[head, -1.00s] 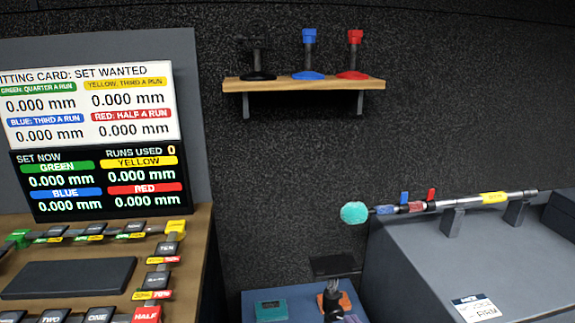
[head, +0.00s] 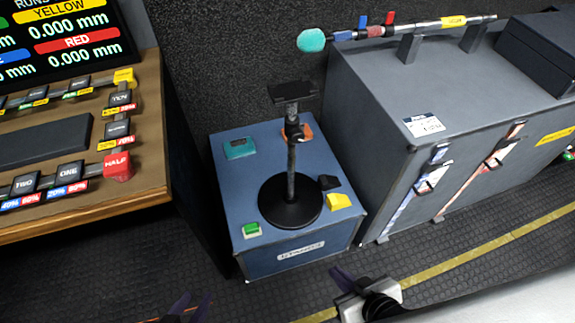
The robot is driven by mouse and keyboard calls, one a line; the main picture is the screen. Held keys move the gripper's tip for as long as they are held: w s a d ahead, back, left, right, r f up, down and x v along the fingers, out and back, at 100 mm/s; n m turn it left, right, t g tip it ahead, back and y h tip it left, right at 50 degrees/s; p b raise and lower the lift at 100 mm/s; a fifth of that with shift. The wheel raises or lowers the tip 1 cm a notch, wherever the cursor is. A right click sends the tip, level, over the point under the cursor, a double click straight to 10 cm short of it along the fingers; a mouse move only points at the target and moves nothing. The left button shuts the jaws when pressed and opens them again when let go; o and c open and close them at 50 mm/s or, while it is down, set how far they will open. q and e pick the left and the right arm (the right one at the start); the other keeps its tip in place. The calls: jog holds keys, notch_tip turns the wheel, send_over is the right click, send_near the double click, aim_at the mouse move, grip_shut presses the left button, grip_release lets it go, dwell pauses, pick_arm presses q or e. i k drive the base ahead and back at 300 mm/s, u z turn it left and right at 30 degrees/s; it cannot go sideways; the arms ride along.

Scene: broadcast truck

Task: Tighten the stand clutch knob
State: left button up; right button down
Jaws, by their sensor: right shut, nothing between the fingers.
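A black stand (head: 291,170) stands upright on a blue box in the middle of the head view. It has a round base (head: 290,203), a thin pole and a flat top plate (head: 292,92). A small dark clutch collar with its knob (head: 296,132) sits partway up the pole; the knob's details are too small to tell. My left gripper (head: 190,306) shows at the bottom edge, its purple fingertips apart and empty, well below and left of the stand. My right gripper (head: 343,277) is shut and empty, in front of the box's right corner, apart from the stand.
The blue box (head: 235,185) also bears a teal block (head: 239,148), an orange piece (head: 304,130), a green block (head: 251,230), a yellow block (head: 339,201) and a black piece (head: 328,182). A wooden console (head: 150,190) is left; a grey case (head: 375,110) with a boom pole is right.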

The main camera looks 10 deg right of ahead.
aim_at(296, 135)
jog(key=k, duration=1.25)
jog(key=u, duration=0.1)
jog(key=i, duration=0.85)
jog(key=u, duration=0.05)
